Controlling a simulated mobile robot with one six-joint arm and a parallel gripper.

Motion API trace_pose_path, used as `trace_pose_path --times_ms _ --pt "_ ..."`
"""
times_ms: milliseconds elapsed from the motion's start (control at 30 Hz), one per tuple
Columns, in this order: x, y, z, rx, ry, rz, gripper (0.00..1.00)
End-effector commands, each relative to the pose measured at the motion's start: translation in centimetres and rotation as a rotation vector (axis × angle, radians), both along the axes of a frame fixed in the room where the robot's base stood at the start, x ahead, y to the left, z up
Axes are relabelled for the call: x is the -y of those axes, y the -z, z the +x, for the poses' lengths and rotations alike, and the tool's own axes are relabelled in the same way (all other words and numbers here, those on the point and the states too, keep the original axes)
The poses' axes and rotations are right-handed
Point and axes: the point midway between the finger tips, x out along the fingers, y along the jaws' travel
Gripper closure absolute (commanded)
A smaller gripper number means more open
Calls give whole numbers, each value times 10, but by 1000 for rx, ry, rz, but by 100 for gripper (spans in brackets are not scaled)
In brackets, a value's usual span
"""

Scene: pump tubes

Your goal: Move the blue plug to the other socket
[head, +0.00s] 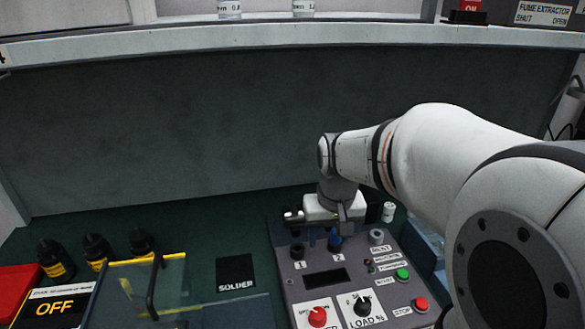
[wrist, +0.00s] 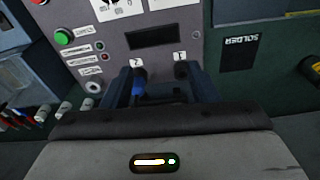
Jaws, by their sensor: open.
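The blue plug (head: 334,241) stands upright at the socket labelled 2 on the grey control panel (head: 290,285). In the wrist view the blue plug (wrist: 139,87) shows between my fingers, closer to the left one. The socket labelled 1 (head: 297,251) is to its left in the head view, with a dark fitting and no blue plug; it also shows in the wrist view (wrist: 181,70), which sees the panel upside down. My gripper (wrist: 161,80) is open over the plug area, its fingers apart. In the head view my gripper (head: 328,225) partly hides the back of the panel.
The panel carries a dark display (head: 327,278), a red knob (head: 317,317), a black load knob (head: 362,305), a green button (head: 403,274) and a red button (head: 421,304). A clear guard with a handle (head: 152,288) stands left. Black bottles (head: 96,249) stand farther left.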

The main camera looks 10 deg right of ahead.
Motion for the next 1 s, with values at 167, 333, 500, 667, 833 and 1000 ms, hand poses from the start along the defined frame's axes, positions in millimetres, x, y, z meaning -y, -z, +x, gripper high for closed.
trace_pose_path --times_ms 167,333,500,667,833,1000 --pt "33 17 70 -68 66 9 46" --pt "60 39 114 -110 110 17 46" --pt "74 53 134 -130 132 21 46" --pt "77 66 137 -135 136 22 46" --pt "77 90 136 -138 136 23 46" --pt "77 115 136 -136 136 22 46"
